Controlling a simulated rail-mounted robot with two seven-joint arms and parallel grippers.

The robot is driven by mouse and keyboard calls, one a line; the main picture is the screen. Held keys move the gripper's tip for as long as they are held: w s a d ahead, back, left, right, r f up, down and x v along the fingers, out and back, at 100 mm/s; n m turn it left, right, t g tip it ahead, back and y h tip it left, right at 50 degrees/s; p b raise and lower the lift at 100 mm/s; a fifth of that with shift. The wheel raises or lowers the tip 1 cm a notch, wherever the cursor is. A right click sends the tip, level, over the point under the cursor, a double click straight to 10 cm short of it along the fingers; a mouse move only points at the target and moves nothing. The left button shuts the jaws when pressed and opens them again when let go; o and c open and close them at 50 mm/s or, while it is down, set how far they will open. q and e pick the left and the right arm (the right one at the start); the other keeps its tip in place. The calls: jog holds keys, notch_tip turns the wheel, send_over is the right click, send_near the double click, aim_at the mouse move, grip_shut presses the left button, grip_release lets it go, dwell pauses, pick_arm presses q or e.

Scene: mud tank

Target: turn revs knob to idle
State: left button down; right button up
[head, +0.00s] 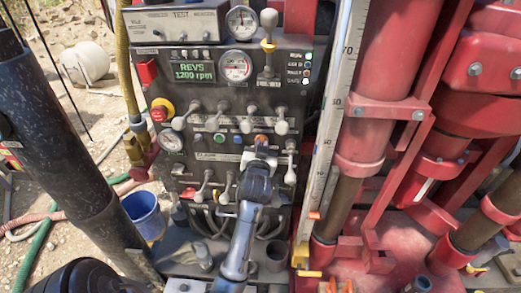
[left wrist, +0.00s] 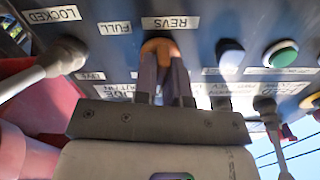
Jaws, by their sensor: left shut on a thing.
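The revs knob is a small orange knob (head: 261,138) on the dark control panel (head: 225,113). It shows larger in the left wrist view (left wrist: 160,46), below a label reading REVS, with a FULL label to one side. My left gripper (head: 259,155) is at the panel, its fingers (left wrist: 165,70) shut on the orange knob and hiding part of it. The knob's exact pointing angle is hard to tell. A green display (head: 193,71) on the panel reads REVS 1200 rpm. My right gripper is not in view.
Several grey-handled levers (head: 282,121) surround the knob above and below. A green button (left wrist: 281,54) and a white lever knob (left wrist: 62,56) are close by. A red emergency button (head: 161,110) is at left. Red machinery and a scale ruler (head: 335,100) stand to the right.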

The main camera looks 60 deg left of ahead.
pick_arm(q)
jog(key=shift+n, duration=1.1)
jog(key=c, duration=1.2)
grip_release()
jog(key=b+v, duration=0.2)
jog(key=v, duration=0.5)
jog(key=shift+s+d, duration=0.15)
jog(key=shift+d, duration=0.05)
